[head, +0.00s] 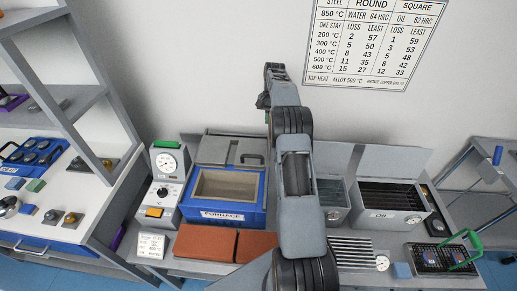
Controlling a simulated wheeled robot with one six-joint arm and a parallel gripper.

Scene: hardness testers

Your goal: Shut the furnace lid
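The blue furnace (224,216), with its name on the front, stands on the bench left of my arm. Its beige chamber is uncovered and looks empty. The grey furnace lid (218,150) is open behind the chamber; a darker handle-like part shows near its right side. My arm stretches up the middle of the view, just right of the furnace. My gripper (268,98) is at its far end, beyond and above the lid, apparently not touching it. Its fingers are too small and hidden to tell whether they are open.
A gauge unit with a dial (168,162) stands left of the furnace. Reddish bricks (205,243) lie in front. Right of my arm are an open oil tank (392,207), metal bars (352,250) and a green-handled basket (440,258). A shelf unit (95,100) is at left.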

